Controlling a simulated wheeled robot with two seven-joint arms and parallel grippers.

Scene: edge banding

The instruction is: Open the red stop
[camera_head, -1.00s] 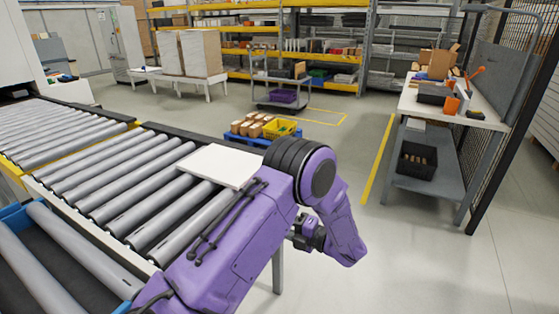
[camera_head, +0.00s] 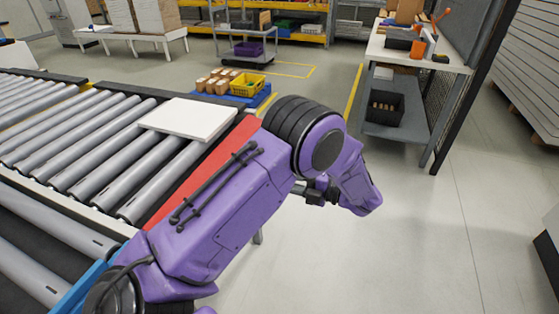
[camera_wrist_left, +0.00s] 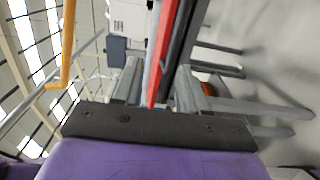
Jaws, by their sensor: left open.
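The red stop (camera_head: 208,170) is a long red bar along the end of the roller conveyor. My left arm covers part of it in the head view. In the left wrist view the red stop (camera_wrist_left: 160,52) shows as a narrow upright strip between the two fingers. My left gripper (camera_wrist_left: 158,88) is open around this strip; I cannot tell whether either finger touches it. In the head view only a small dark part of my left gripper (camera_head: 318,190) shows past the purple wrist. My right gripper is not in view.
A white board (camera_head: 188,118) lies on the rollers (camera_head: 110,150) just behind the red stop. A blue pallet (camera_head: 258,97) with boxes and a yellow crate (camera_head: 246,85) stands on the floor beyond. A workbench (camera_head: 425,55) stands at the right.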

